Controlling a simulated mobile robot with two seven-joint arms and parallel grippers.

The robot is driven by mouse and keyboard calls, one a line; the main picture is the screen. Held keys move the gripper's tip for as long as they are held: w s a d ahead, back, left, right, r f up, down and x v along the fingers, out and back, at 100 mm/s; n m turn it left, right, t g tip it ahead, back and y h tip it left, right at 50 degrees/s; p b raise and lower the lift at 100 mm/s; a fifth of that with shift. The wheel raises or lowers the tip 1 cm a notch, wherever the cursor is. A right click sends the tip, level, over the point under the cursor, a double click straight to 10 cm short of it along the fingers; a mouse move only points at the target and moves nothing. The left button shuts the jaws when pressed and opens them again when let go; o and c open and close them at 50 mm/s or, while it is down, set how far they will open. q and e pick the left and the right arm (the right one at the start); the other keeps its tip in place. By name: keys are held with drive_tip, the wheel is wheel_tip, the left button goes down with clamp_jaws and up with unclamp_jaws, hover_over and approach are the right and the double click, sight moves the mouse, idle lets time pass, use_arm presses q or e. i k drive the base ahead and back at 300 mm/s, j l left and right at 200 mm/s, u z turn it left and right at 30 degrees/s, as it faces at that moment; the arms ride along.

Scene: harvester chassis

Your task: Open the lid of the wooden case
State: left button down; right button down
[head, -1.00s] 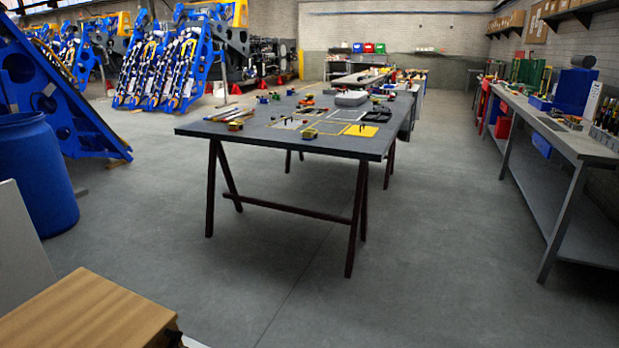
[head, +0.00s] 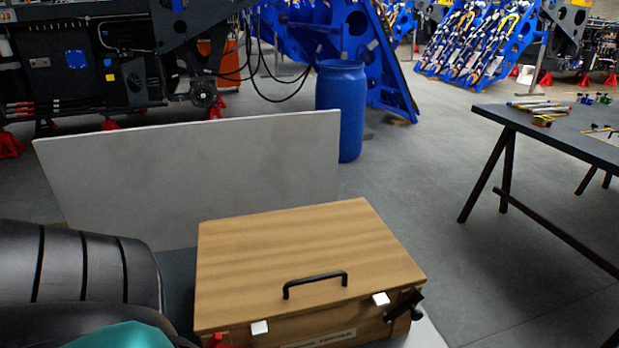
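The wooden case (head: 300,240) sits at the bottom centre of the head view, with its lid down flat. The lid has a black bar handle (head: 315,283) near its front edge. Two white latches, a left one (head: 260,327) and a right one (head: 381,299), sit along the front edge. A label on the front face is partly cut off by the picture's edge. A dark clamp-like part (head: 405,304) is at the right front corner; I cannot tell what it is. Neither of my grippers can be made out.
A grey upright panel (head: 190,170) stands behind the case, with a blue barrel (head: 340,110) beyond it. Dark ribbed cylinders (head: 80,265) lie close on the left. A trestle table (head: 560,130) stands at right, with open floor between.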

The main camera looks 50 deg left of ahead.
sight(254, 270)
drive_tip(key=u, duration=1.65)
drive_tip(key=k+j, duration=0.2)
